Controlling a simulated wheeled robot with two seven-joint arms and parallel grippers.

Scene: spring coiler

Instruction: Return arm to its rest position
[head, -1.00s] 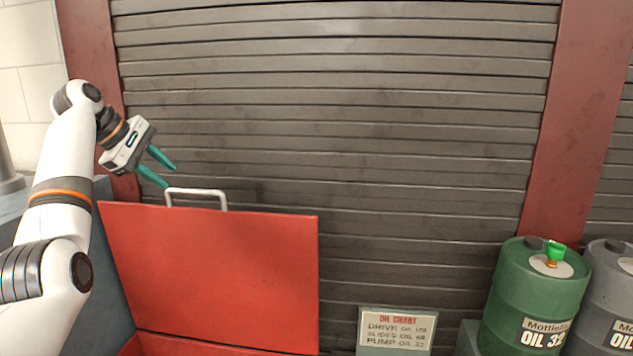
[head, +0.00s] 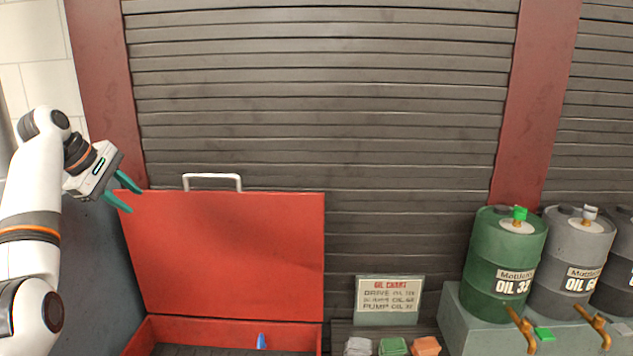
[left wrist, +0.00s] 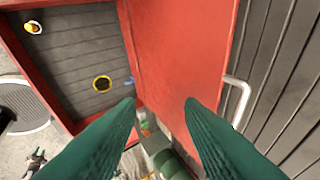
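My left gripper (head: 124,191) is in the left part of the head view, beside the upper left corner of the raised red lid (head: 230,255). Its two teal fingers are apart with nothing between them. In the left wrist view the open fingers (left wrist: 162,105) frame the red lid (left wrist: 170,50). The lid's white handle (head: 212,176) stands on its top edge, to the right of the gripper and apart from it. The handle also shows in the left wrist view (left wrist: 238,100). My right gripper is in neither view.
The open red box (head: 180,328) has a blue item (head: 261,341) inside. An oil chart sign (head: 389,299) stands behind grey, green and orange items. Oil drums (head: 503,262) with taps stand on a grey stand at the right. A slatted shutter (head: 330,100) closes off the back.

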